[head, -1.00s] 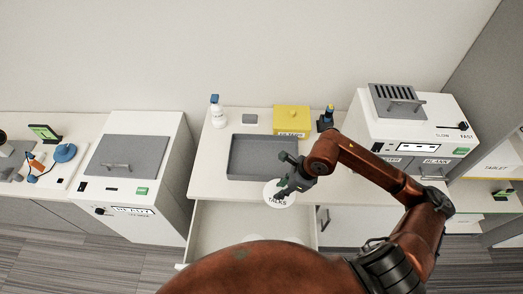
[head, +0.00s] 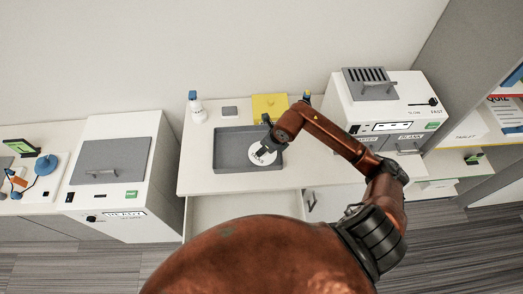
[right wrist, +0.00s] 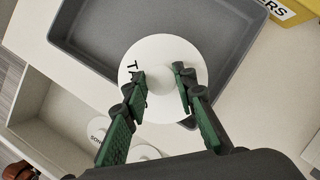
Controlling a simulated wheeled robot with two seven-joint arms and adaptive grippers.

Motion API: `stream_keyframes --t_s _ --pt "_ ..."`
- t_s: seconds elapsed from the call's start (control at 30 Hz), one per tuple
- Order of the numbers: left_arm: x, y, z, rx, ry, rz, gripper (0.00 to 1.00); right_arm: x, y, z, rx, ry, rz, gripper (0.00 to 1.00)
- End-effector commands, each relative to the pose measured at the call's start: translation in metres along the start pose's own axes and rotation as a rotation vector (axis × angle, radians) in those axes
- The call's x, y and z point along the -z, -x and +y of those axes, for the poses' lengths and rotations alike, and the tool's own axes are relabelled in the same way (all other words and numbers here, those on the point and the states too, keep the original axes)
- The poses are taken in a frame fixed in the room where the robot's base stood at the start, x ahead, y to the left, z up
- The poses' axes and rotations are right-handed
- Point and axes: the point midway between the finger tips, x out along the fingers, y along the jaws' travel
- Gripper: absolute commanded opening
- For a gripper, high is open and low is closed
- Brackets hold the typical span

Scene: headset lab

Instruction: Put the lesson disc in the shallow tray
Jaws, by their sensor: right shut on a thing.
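The lesson disc (head: 257,159) is a flat white round plate with dark lettering, partly covered by my gripper. In the right wrist view the disc (right wrist: 150,51) has a pale central knob, and my right gripper (right wrist: 159,76) is shut on this knob. The shallow grey tray (head: 229,133) lies on the white counter. In the head view the disc is over the tray's right part. The tray (right wrist: 85,45) also shows in the right wrist view, where the disc overlaps its near wall. I cannot tell whether they touch. My left gripper is not in view.
An open drawer (head: 225,207) below the tray holds more white discs (right wrist: 95,131). A spray bottle (head: 197,110), a small grey block (head: 230,112) and a yellow box (head: 268,104) stand behind the tray. White machines (head: 123,205) flank the counter.

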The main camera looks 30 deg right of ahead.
Motion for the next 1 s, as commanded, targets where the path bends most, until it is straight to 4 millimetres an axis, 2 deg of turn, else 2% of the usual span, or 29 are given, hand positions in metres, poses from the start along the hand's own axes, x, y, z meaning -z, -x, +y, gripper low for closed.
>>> stream_keyframes --t_s 0.13,0.43,0.6,0.97,1.0 --pt "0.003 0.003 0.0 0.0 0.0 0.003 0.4 -0.005 -0.026 -0.011 -0.002 -0.003 0.0 0.02" --pt "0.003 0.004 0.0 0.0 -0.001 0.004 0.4 -0.009 -0.047 -0.019 -0.001 -0.002 0.0 0.02" --pt "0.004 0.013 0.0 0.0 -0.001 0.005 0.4 0.001 -0.068 -0.018 -0.003 -0.003 0.001 0.02" --pt "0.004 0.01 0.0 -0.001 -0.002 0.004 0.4 0.004 -0.076 -0.02 0.001 0.001 -0.001 0.02" --pt "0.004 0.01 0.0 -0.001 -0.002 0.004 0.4 0.004 -0.076 -0.019 0.0 0.001 -0.001 0.27"
